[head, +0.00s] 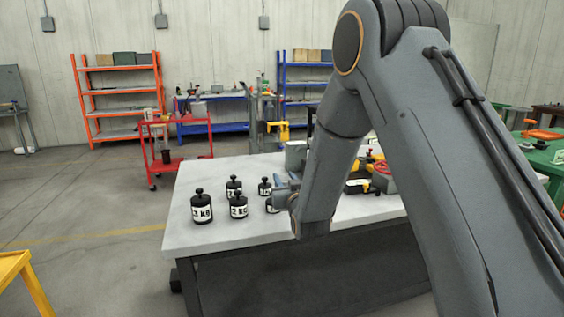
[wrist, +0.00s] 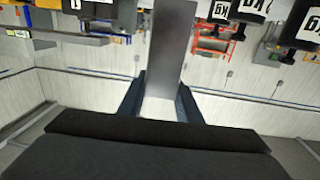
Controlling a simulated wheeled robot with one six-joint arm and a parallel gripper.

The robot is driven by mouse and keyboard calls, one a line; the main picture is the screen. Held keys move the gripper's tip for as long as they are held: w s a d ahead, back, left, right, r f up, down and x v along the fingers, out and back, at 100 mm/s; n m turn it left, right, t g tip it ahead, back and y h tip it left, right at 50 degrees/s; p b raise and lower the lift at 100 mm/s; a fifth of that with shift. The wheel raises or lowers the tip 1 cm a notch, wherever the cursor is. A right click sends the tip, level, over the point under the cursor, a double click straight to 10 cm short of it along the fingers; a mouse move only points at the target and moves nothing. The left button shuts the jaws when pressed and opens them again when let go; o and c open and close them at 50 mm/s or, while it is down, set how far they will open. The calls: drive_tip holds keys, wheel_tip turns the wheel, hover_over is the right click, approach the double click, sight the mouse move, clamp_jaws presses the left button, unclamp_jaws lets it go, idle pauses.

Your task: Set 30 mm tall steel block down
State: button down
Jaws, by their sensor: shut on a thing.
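In the wrist view, which looks upside down, my gripper (wrist: 161,100) has its two dark blue fingers on either side of a plain grey steel block (wrist: 172,45). The fingers are shut on the block, and it reaches from between them to the top edge of the picture. In the head view, my gripper (head: 281,190) is low over the light grey table (head: 225,231), just right of the black weights. My arm hides part of that area. I cannot tell there whether the block touches the table top.
Several black weights (head: 202,208) with white labels stand on the table's left part, close to my gripper. A red and yellow item (head: 382,176) lies behind my arm on the right. The table's front left corner is bare. A red cart (head: 178,140) stands behind.

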drive_tip(key=s+d+f+m+h, duration=0.15)
drive_tip(key=s+d+f, duration=0.3)
drive_tip(key=d, duration=0.45)
drive_tip(key=s+d+f+m+h, duration=0.1)
drive_tip(key=s+d+f+h, duration=0.25)
drive_tip(key=s+d, duration=0.45)
drive_tip(key=s+d+f, duration=0.1)
drive_tip(key=s+f, duration=0.1)
drive_tip(key=f, duration=0.6)
drive_tip(key=s+f+y, duration=0.1)
drive_tip(key=s+f, duration=0.2)
drive_tip(key=f, duration=0.5)
drive_tip(key=shift+s+d, duration=0.3)
drive_tip(key=shift+d, duration=0.1)
